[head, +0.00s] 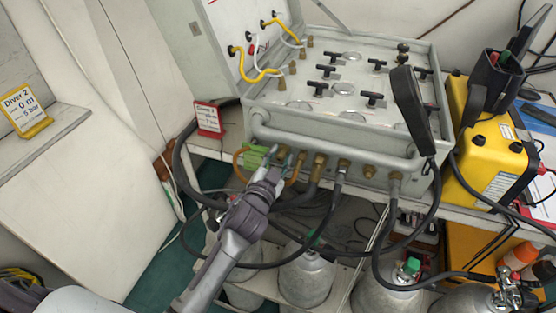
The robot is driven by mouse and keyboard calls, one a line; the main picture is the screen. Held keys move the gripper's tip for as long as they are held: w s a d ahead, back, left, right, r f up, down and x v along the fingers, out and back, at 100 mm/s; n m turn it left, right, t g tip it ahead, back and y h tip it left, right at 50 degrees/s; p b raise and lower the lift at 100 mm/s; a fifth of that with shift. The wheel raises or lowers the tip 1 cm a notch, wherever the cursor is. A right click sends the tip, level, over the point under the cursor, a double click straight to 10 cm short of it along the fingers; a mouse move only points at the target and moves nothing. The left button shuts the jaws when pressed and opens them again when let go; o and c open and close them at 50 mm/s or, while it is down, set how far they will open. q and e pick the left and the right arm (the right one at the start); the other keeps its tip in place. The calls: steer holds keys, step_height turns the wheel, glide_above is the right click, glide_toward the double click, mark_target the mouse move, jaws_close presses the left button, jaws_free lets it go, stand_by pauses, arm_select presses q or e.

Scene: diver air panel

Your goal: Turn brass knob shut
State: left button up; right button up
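The grey air panel (345,134) stands on a white shelf, its front facing me. A row of brass fittings runs along its lower front, among them one with a hose (318,165) and one further right (369,172). I cannot tell which brass piece is the knob. My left gripper (279,164) reaches up from below to the left end of this row, close to a green piece (256,157) and an orange hose. Its fingers cover part of the brass there. Whether they are open or touching it is too small to tell. My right gripper is not in view.
Black hoses hang from the panel front, to the right of and below my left gripper. Grey gas cylinders (305,280) stand under the shelf. A red-framed sign (208,119) is left of the panel, a yellow case (490,150) right of it. A black handset (410,100) lies on the panel's right edge.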

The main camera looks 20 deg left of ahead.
arm_select(q)
steer(key=s, duration=1.2)
steer(key=shift+a+r, duration=0.15)
steer(key=shift+a, duration=0.1)
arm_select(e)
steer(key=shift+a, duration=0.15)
arm_select(q)
steer(key=s+f+g, duration=0.3)
steer(key=f, duration=0.8)
steer(key=s+f+n+g, duration=0.1)
steer(key=s+f+g, duration=0.1)
steer(key=f, duration=0.9)
steer(key=s+f+g, duration=0.3)
steer(key=f, duration=0.8)
steer(key=s+a+f+n+g, duration=0.1)
steer(key=s+a+f+g, duration=0.1)
steer(key=s+f, duration=0.5)
steer(key=s+a+f+g, duration=0.2)
steer(key=s+f+g, duration=0.2)
steer(key=s, duration=1)
steer(key=s+a+f+n+g, duration=0.1)
steer(key=s+f+g, duration=0.1)
steer(key=s+f, duration=0.8)
steer(key=shift+s+a+f+n+g+y, duration=0.3)
steer(key=shift+s+a+g, duration=0.1)
steer(key=shift+s, duration=0.15)
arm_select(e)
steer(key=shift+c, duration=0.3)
